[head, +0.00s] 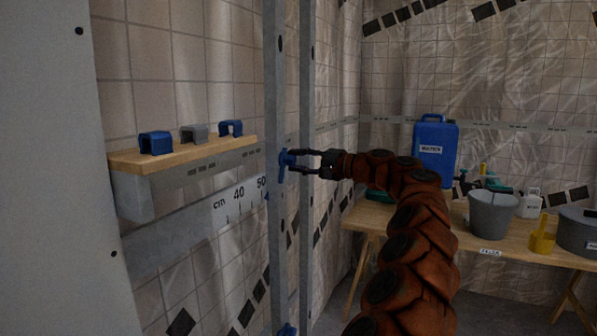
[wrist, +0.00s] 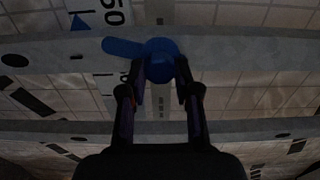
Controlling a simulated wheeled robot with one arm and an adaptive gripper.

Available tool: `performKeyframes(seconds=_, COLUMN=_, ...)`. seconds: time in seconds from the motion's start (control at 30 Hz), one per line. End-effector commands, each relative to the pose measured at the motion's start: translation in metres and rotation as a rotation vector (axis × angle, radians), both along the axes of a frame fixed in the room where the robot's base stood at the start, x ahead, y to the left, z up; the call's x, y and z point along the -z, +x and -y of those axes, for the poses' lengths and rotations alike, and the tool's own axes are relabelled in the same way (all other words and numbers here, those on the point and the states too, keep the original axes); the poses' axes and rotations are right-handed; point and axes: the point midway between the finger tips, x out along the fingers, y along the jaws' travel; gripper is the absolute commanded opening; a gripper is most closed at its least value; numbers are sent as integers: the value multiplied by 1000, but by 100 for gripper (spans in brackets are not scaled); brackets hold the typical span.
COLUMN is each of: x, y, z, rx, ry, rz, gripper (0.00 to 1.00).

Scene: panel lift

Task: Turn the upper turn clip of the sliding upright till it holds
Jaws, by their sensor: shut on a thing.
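The upper turn clip (head: 283,168) is blue and sits on the front of the nearer metal upright (head: 276,90), which stands vertical beside the scale. In the wrist view the clip shows as a round knob with a flat lever (wrist: 122,47) pointing left, roughly along the upright (wrist: 235,55). My gripper (head: 297,162) reaches in from the right at clip height. In the wrist view its two fingers (wrist: 160,80) are shut on the knob, one on each side. The clip's seat behind the knob is hidden.
A second upright (head: 306,80) stands just to the right. A lower blue clip (head: 287,330) shows at the bottom. A wooden shelf (head: 180,155) with blue and grey clips is at left, above a scale (head: 240,205). A workbench (head: 480,238) with buckets stands at right.

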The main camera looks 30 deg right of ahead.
Motion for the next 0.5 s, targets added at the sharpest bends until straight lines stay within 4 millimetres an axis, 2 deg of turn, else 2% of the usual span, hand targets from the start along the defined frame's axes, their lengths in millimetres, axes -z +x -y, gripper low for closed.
performKeyframes(seconds=0.03, x=5, y=1, z=0, rx=1, ry=-34, rz=17, gripper=0)
performKeyframes(seconds=0.5, x=3, y=1, z=-1, rx=-3, ry=-237, rz=137, gripper=0)
